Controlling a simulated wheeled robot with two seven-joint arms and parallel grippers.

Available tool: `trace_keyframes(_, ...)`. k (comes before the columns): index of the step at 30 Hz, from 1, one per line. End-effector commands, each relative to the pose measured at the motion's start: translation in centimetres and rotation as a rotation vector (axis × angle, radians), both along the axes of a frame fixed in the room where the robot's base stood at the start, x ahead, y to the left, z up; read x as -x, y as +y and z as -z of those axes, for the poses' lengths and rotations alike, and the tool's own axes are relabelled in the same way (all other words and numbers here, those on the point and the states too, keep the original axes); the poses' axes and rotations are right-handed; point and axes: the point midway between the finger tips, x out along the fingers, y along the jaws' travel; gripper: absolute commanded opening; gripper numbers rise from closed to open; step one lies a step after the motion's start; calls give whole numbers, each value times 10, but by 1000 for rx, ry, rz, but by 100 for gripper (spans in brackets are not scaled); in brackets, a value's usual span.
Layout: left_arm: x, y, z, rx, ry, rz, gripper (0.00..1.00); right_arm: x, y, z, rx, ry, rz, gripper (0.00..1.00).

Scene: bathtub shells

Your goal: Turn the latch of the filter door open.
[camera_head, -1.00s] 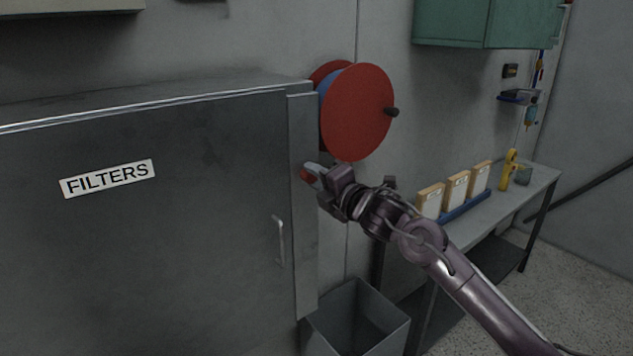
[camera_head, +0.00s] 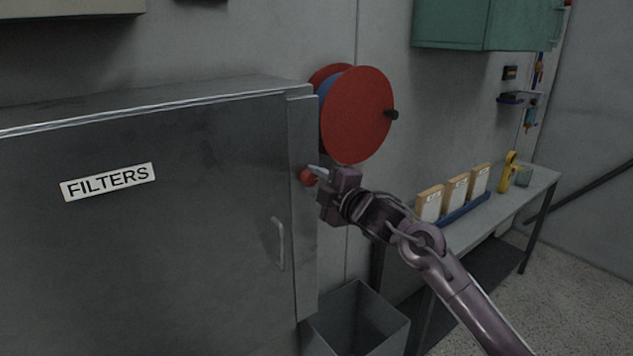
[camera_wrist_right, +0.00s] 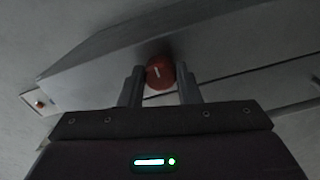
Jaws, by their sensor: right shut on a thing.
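The filter door (camera_head: 150,240) is a grey metal panel with a FILTERS label (camera_head: 108,182) and a vertical handle (camera_head: 278,244); it looks closed. The latch is a round red knob (camera_head: 306,177) on the strip at the right of the door. My right gripper (camera_head: 312,174) reaches it from the right and is shut on it. In the right wrist view the red knob (camera_wrist_right: 160,74), with a short white mark close to upright, sits between the two fingers. My left gripper is not in view.
A red reel (camera_head: 357,113) hangs just above my right gripper. An open grey bin (camera_head: 358,318) stands below. A bench (camera_head: 540,185) at the right bears several boxed filters in a blue tray (camera_head: 465,209) and a yellow tool (camera_head: 508,172). A green cabinet (camera_head: 490,25) hangs above.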

Motion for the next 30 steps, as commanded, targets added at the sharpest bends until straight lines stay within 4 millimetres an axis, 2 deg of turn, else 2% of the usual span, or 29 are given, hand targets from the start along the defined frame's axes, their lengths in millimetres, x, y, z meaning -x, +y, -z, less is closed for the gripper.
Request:
trace_keyframes(9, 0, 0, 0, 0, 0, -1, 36, 0, 0, 1, -1, 4, 1, 7)
trace_keyframes(10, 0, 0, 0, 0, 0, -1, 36, 0, 0, 1, -1, 4, 1, 33)
trace_keyframes(15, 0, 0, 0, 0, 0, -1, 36, 0, 0, 1, -1, 2, 1, 52)
trace_keyframes(25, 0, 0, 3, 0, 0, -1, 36, 3, -3, 2, 0, 2, 1, 52)
trace_keyframes(30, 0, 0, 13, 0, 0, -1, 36, 21, -16, 4, 0, 0, 0, 52)
